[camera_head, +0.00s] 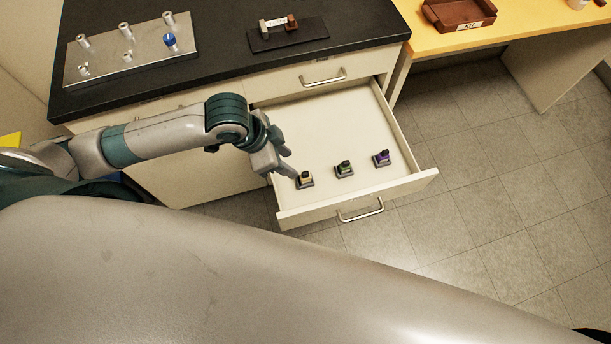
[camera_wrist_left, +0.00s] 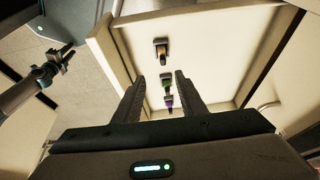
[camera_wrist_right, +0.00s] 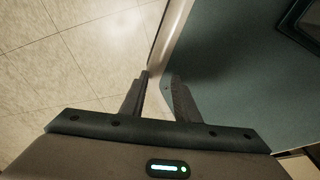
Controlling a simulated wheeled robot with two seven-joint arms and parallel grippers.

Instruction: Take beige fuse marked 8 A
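The beige fuse (camera_head: 305,180) with a dark top stands in a small holder in the open drawer, leftmost of three fuses. It also shows in the left wrist view (camera_wrist_left: 161,50), farthest up the picture. Its marking is too small to read. My left gripper (camera_head: 288,164) is over the drawer's left part, close beside the beige fuse in the head view. Its fingers (camera_wrist_left: 159,76) are apart with nothing held. My right gripper (camera_wrist_right: 158,74) is out of the head view; its fingers are apart and empty.
A green fuse (camera_head: 344,168) and a purple fuse (camera_head: 381,158) stand to the right in the drawer (camera_head: 330,117). The black counter holds a metal block (camera_head: 130,62) with posts and a dark mat (camera_head: 262,42). A brown tray (camera_head: 458,14) sits on the yellow table.

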